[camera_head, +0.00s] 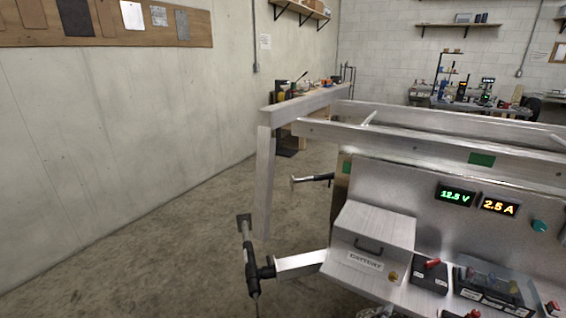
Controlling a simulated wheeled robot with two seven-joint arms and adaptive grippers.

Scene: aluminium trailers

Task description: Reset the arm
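Neither of my grippers shows in the head view, and I cannot make out either arm. An aluminium trailer frame (430,140) fills the right side. A metal panel (400,185) on it carries two lit displays, a green one reading 12.5 V (456,197) and an orange one reading 2.5 A (499,206). A grey box labelled battery (372,240), with a dark handle, stands in front of the panel.
A dark jack-like post (250,260) stands at the end of a short metal bar (300,262). A hammer-shaped object (311,180) sticks out left of the panel. Open concrete floor (150,255) lies left, up to the wall (120,130). Workbenches (460,105) stand behind.

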